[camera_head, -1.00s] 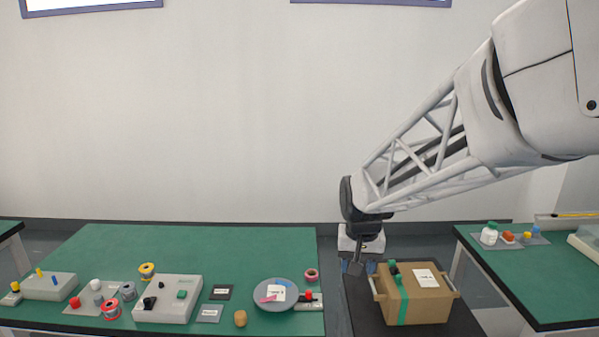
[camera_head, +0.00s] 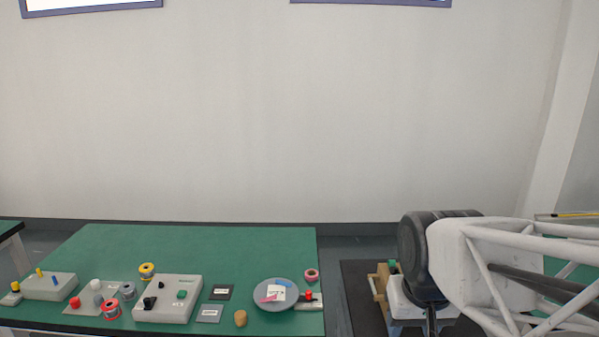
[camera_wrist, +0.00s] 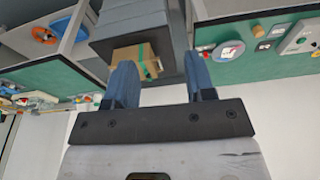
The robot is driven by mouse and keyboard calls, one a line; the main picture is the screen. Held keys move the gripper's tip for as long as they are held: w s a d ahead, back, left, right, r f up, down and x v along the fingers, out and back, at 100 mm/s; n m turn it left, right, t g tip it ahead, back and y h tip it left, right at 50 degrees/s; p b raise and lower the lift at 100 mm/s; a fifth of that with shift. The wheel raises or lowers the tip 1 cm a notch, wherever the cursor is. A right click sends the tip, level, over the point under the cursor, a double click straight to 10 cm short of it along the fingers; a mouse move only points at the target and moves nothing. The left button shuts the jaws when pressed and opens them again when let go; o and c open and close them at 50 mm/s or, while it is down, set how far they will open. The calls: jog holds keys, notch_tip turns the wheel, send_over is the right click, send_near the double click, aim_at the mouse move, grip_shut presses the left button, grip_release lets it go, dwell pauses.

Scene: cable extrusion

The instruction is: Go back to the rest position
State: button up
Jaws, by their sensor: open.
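My gripper (camera_wrist: 158,60) shows in the wrist view with its two blue-grey fingers wide apart and nothing between them. The cardboard box (camera_wrist: 128,56) with green tape is beyond the fingers, apart from them. In the head view, my arm is at the lower right and covers most of the box (camera_head: 379,284); only its left part shows. The fingers cannot be made out clearly in the head view.
A green table (camera_head: 200,245) at the left carries spools, a grey box with buttons (camera_head: 168,299) and a round grey disc (camera_head: 270,304). The box stands on a dark surface (camera_head: 355,285). Another green table is partly hidden behind my arm.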

jog(key=s, duration=0.5)
jog(key=shift+d+f, duration=0.3)
jog(key=shift+d, duration=0.05)
